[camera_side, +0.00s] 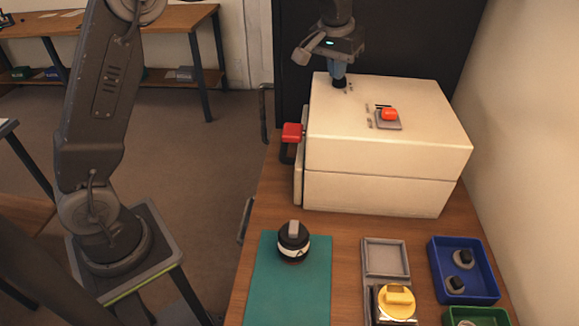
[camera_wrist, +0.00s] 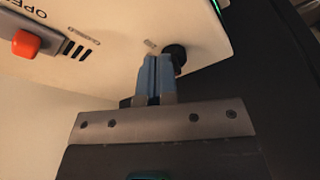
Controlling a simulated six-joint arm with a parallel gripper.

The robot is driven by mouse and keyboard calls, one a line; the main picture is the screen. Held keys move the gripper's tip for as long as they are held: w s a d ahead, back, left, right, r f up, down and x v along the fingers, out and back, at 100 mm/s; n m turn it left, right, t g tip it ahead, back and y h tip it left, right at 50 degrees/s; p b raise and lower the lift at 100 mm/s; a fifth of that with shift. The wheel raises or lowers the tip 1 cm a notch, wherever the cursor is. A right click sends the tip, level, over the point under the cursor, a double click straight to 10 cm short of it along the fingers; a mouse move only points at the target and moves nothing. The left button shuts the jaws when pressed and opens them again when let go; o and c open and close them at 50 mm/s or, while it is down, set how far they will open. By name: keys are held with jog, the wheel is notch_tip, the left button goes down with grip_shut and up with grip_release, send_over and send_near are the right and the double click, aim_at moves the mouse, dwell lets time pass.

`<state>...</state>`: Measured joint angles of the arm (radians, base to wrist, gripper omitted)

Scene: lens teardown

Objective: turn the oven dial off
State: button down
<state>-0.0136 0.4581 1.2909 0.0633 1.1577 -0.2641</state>
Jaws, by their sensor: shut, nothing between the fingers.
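The oven is a cream box (camera_side: 385,190) on the wooden bench. Its black dial (camera_side: 339,84) is on the top face near the back left corner; the dial also shows in the wrist view (camera_wrist: 176,54). My gripper (camera_side: 339,73) points down right at the dial from above. In the wrist view the two blue fingers (camera_wrist: 154,62) are together with nothing between them, and their tips overlap the dial's left side in the picture. I cannot tell whether they touch it. The dial's pointer or mark is not readable.
A red switch (camera_side: 389,115) sits on the oven top, and a red-ended handle (camera_side: 292,132) sticks out on its left. In front are a teal mat (camera_side: 272,300) with a lens (camera_side: 292,241), a grey tray (camera_side: 385,243) and a blue bin (camera_side: 440,282). A dark panel stands behind the oven.

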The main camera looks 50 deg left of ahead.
jog(key=shift+a+r, duration=0.1)
jog(key=shift+r, duration=1.75)
jog(key=s+d+r+m+t, duration=0.1)
jog(key=s+r+m+t, duration=0.15)
jog(key=s, duration=1.65)
jog(key=s+f, duration=0.3)
jog(key=s, duration=0.3)
jog(key=s+d+f, duration=0.1)
jog(key=s+f, duration=0.2)
jog(key=s, duration=0.4)
jog(key=shift+s+f+h, duration=0.2)
jog(key=shift+f+h, duration=0.1)
jog(key=shift+h, duration=0.1)
